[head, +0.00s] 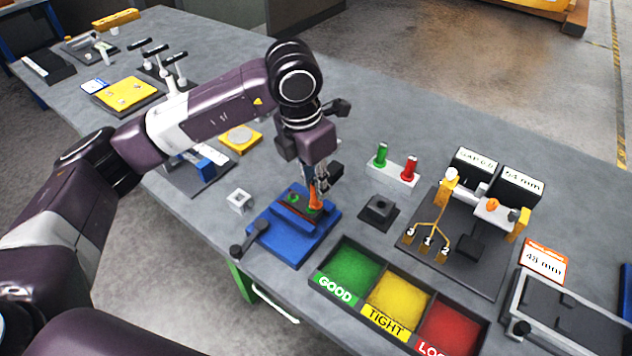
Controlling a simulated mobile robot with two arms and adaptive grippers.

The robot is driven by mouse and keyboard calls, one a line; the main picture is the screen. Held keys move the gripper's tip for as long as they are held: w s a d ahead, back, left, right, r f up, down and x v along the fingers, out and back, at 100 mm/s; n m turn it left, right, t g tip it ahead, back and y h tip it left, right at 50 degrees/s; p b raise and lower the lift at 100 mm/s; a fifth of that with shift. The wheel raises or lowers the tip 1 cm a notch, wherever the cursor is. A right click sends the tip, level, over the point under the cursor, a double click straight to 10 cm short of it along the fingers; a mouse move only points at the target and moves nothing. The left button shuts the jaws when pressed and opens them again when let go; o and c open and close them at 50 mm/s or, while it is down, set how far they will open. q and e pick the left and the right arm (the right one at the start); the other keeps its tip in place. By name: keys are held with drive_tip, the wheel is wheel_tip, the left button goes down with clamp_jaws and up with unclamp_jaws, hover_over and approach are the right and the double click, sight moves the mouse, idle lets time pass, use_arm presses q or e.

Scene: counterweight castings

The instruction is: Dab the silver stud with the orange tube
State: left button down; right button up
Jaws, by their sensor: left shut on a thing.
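My left gripper (318,182) is shut on the orange tube (315,198), a small upright piece pointing down. The tube's lower end is over or at the top of a blue fixture (283,243) with a dark block on it. I cannot tell whether the tube touches anything there. A small green spot (293,197) shows on the fixture, left of the tube. I cannot make out the silver stud for certain; the gripper and tube may hide it. My right gripper is not in view.
Right of the fixture are a small black block (379,209) and a white stand with a green and a red plug (391,172). A tray marked GOOD, TIGHT and a partly cut-off third word (372,315) lies in front. A white square ring (239,200) is at left.

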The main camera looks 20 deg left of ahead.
use_arm(q)
drive_tip(key=shift+s, duration=0.1)
drive_tip(key=shift+r+p, duration=1.3)
drive_tip(key=shift+r, duration=1.7)
